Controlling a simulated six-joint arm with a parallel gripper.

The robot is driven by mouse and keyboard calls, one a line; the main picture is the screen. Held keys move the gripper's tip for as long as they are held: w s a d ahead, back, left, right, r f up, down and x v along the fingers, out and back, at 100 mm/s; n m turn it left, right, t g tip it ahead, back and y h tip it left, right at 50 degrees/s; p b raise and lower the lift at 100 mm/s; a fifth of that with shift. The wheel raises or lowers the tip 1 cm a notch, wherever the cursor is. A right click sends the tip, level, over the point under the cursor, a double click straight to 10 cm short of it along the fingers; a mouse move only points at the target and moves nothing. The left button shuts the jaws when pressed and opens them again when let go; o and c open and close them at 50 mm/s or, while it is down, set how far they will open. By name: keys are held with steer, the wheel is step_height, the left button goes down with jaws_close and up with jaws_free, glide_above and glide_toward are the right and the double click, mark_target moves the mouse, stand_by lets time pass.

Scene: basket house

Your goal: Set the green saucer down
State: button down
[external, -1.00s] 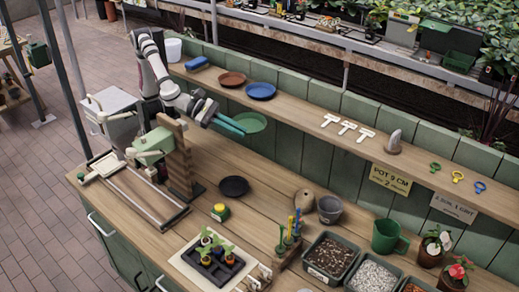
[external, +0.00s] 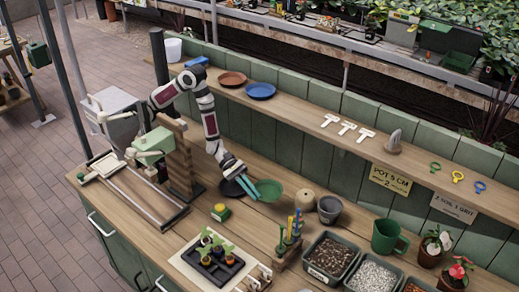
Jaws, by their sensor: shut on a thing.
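The green saucer (external: 272,190) is over the wooden bench (external: 262,222), just right of the black saucer. My gripper (external: 251,188) has teal fingers and is shut on the green saucer's left edge. The saucer looks about level and low. I cannot tell whether it touches the bench. My gripper partly covers the black saucer (external: 229,188).
A round tan pot (external: 303,200) and a grey pot (external: 330,208) stand close right of the green saucer. A brown saucer (external: 232,79) and a blue saucer (external: 260,91) lie on the shelf behind. A small yellow-topped green jar (external: 220,212) stands in front.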

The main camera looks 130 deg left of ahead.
mark_target(252, 217)
step_height(252, 217, down, 10)
steer(key=shift+s+d+f, duration=0.15)
steer(key=shift+f, duration=0.05)
steer(key=c, duration=1)
jaws_free()
steer(key=shift+r, duration=0.1)
